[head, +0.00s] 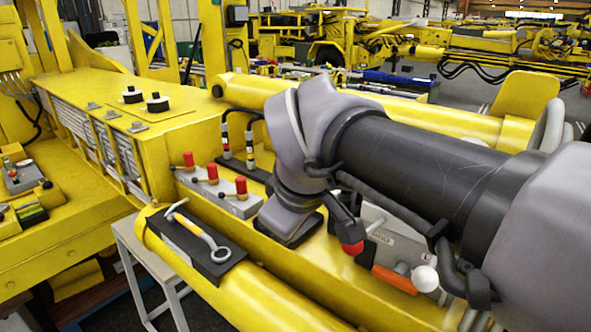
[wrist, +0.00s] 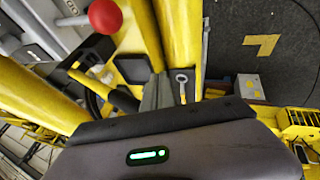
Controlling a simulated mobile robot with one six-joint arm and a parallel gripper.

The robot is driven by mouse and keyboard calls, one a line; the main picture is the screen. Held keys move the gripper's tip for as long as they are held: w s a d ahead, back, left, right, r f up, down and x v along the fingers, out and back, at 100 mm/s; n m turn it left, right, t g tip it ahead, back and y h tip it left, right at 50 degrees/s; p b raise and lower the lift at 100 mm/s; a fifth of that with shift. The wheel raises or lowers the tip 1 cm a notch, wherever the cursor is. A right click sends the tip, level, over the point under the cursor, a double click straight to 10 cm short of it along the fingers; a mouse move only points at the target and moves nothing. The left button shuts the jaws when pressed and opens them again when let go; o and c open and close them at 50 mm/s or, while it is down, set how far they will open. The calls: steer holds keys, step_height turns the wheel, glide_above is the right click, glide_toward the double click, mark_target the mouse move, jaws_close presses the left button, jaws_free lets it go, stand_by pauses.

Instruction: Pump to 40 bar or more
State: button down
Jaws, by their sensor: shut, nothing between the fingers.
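A grey unit (head: 385,240) sits on the yellow boom, partly hidden behind my arm. A lever with a red ball (head: 352,247) stands at it, and an orange handle (head: 390,279) and a white ball knob (head: 425,278) are in front. The red ball (wrist: 105,15) shows large at the upper left in the wrist view, with a grey rod leading left. I cannot make out any pressure reading.
A valve block (head: 220,190) with several red-knobbed levers stands left of my arm. A black plate (head: 193,250) with a ring-ended tool (head: 217,252) lies on the near yellow cylinder (head: 270,300). The tool also shows in the wrist view (wrist: 182,85).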

steer(key=p+v, duration=0.1)
steer(key=v, duration=0.2)
steer(key=shift+s+a+r+p, duration=0.1)
steer(key=shift+r+p, duration=0.25)
steer(key=shift+s, duration=0.1)
